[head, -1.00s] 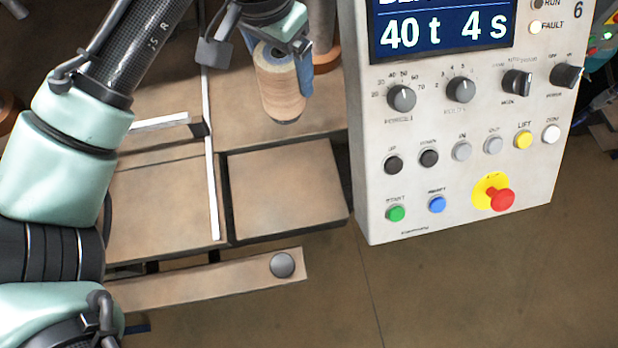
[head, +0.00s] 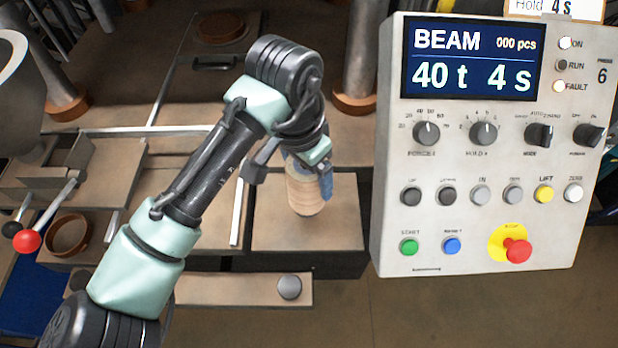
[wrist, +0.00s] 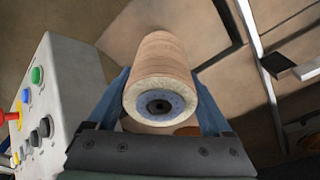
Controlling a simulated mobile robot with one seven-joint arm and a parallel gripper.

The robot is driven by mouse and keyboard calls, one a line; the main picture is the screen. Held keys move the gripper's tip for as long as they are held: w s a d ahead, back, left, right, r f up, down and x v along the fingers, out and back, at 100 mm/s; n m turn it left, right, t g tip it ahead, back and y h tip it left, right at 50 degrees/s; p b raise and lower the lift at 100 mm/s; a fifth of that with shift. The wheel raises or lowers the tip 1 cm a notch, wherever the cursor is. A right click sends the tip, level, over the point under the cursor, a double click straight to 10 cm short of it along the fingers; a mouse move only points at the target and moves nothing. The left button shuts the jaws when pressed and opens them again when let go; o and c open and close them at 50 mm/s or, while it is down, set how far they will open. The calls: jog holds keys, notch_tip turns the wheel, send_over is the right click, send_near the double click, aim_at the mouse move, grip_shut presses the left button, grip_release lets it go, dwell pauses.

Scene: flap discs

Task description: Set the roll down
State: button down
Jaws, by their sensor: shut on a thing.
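The roll (head: 304,193) is a tan, wood-coloured cylinder with faint bands. It shows below my gripper (head: 308,172) in the head view, over a square brown block top (head: 340,225). My gripper is shut on the roll, with blue fingers on its two sides. In the wrist view the roll (wrist: 165,68) lies between the fingers, its pale end with a blue ring and dark centre hole facing the camera. Its far end is hidden, so I cannot tell whether it touches the block top.
A control panel (head: 475,230) with a lit screen, knobs and buttons stands close on the right. A white rail (head: 237,212) runs to the left of the block. A bar with a round grey button (head: 289,287) lies in front. A lever with a red knob (head: 27,241) is at left.

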jog(key=shift+f, duration=1.15)
jog(key=shift+f, duration=0.2)
grip_release()
jog(key=shift+r, duration=0.1)
jog(key=r, duration=0.4)
jog(key=s+r+b, duration=0.1)
jog(key=r, duration=0.3)
jog(key=a+r+b, duration=0.1)
jog(key=r, duration=0.3)
jog(key=shift+s+a, duration=0.1)
jog(key=shift+s, duration=0.05)
jog(key=shift+r, duration=0.1)
